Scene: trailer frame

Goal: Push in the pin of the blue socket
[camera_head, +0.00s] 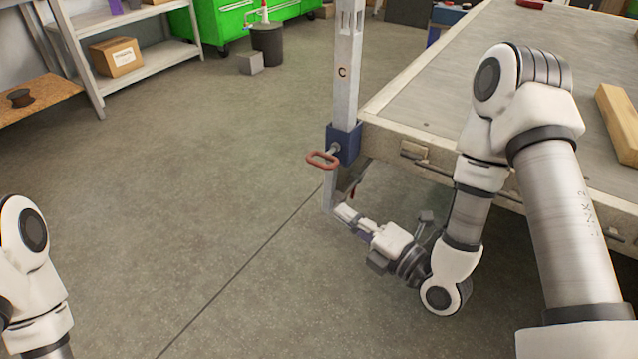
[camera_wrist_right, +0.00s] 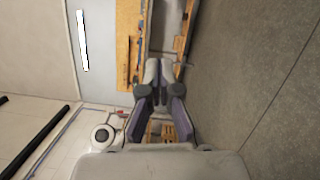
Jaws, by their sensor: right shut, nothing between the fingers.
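The blue socket (camera_head: 343,145) sits at the near left corner of the trailer frame, around the foot of a pale upright post (camera_head: 343,75) marked "C". Its pin (camera_head: 322,159) has a red loop handle and sticks out from the socket's left front side. My right gripper (camera_head: 343,211) is shut and empty, below the socket and pin and apart from both, close to the grey leg under the socket. Its closed fingers also show in the right wrist view (camera_wrist_right: 158,72). My left gripper is out of view; only left arm links show.
The trailer bed (camera_head: 440,90) fills the right side, with a wooden beam (camera_head: 622,120) on it. My right arm reaches down past its near edge. Shelves with a cardboard box (camera_head: 117,57) and a green cabinet (camera_head: 235,18) stand at the back. The floor left of the socket is clear.

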